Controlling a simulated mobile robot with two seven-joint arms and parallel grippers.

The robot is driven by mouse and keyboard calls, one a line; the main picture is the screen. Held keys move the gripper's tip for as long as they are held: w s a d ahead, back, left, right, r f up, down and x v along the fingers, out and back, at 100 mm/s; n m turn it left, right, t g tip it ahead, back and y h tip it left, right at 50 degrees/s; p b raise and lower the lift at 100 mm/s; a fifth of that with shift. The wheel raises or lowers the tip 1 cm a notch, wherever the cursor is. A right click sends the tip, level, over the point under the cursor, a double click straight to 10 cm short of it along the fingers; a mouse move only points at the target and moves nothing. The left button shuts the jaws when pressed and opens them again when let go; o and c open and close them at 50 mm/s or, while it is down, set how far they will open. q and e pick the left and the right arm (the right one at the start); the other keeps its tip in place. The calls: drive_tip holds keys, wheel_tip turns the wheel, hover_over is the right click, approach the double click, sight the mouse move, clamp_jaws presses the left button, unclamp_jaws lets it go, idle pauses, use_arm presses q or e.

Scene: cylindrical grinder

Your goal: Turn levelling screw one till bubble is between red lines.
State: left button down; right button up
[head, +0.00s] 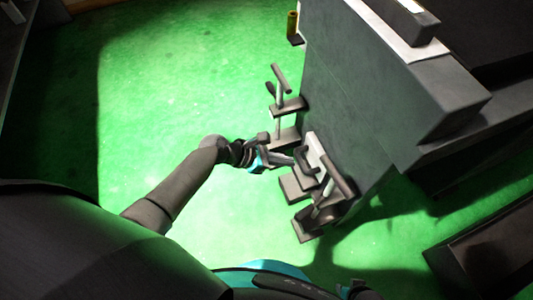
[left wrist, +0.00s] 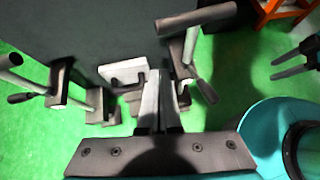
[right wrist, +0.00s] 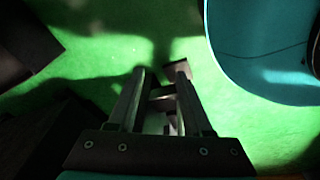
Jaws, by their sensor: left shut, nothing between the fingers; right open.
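Two levelling screws with crank handles stand at the foot of the grey machine (head: 345,100): a far one (head: 280,100) and a near one (head: 325,198). No label showing which is screw one can be read. My left gripper (head: 290,160) is between them, beside a pale slotted bracket. In the left wrist view its fingers (left wrist: 157,72) are together and empty, between the pale bracket (left wrist: 123,72) and a crank screw (left wrist: 192,45). My right gripper (right wrist: 160,70) is open, with dark blocks in view beyond its fingers. No bubble or red lines can be made out.
A small brass-coloured cylinder (head: 292,22) sits on a ledge by the machine's far corner. The green floor (head: 180,80) left of the machine is clear. A dark box-like shape (head: 490,245) lies at the lower right. An orange-framed object (left wrist: 283,12) shows at the left wrist view's top right.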

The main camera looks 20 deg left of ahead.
use_arm(q)
drive_tip(key=p+v, duration=0.2)
drive_tip(key=v, duration=0.4)
drive_tip(key=shift+p, duration=0.4)
use_arm(e)
drive_tip(key=s+d+f, duration=0.1)
drive_tip(key=s+d, duration=0.3)
drive_tip(key=s, duration=0.1)
drive_tip(key=shift+s+f, duration=0.2)
drive_tip(key=shift+f, duration=0.15)
use_arm(q)
drive_tip(key=shift+s+r, duration=0.1)
drive_tip(key=shift+s, duration=0.05)
